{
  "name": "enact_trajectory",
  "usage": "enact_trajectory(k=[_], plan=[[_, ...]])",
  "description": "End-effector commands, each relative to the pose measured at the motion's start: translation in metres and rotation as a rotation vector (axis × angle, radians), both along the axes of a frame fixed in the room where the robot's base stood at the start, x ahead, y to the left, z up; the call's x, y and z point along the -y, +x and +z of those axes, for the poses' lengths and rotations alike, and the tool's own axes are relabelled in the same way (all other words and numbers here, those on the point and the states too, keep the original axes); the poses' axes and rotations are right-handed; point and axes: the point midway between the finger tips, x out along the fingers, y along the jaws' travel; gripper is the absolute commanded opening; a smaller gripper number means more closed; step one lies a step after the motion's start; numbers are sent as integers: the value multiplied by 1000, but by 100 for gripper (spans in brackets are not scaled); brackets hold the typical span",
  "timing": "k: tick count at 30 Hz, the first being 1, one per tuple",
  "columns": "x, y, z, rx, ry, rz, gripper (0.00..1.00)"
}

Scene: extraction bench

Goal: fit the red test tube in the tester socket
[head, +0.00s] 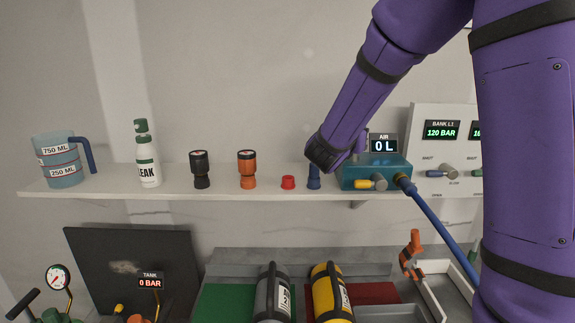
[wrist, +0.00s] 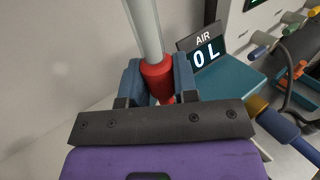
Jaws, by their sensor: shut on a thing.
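In the wrist view my gripper (wrist: 158,80) has its two blue-grey fingers closed on the red test tube (wrist: 157,70), around its red collar. A clear tube part (wrist: 143,25) runs up out of the collar, tilted in the picture. In the head view the tube is hidden by my wrist (head: 329,152), which is just left of the tester. The tester is a teal box (head: 358,171) on the shelf with an "AIR 0 L" display (head: 383,145); it also shows right of the fingers in the wrist view (wrist: 240,78). I cannot make out its socket.
The shelf (head: 215,186) holds a jug (head: 60,160), a leak spray bottle (head: 146,160), black (head: 200,170) and orange (head: 247,170) fittings, a small red cap (head: 288,182) and a blue piece (head: 313,178) close to my wrist. A blue hose (head: 435,222) leaves the tester's right side.

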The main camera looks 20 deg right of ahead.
Motion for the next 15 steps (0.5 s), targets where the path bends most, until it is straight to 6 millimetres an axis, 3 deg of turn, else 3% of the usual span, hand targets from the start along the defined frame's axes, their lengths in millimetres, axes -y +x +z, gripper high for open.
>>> enact_trajectory(k=[15], plan=[[0, 0, -11, -1, -1, 0, 0]])
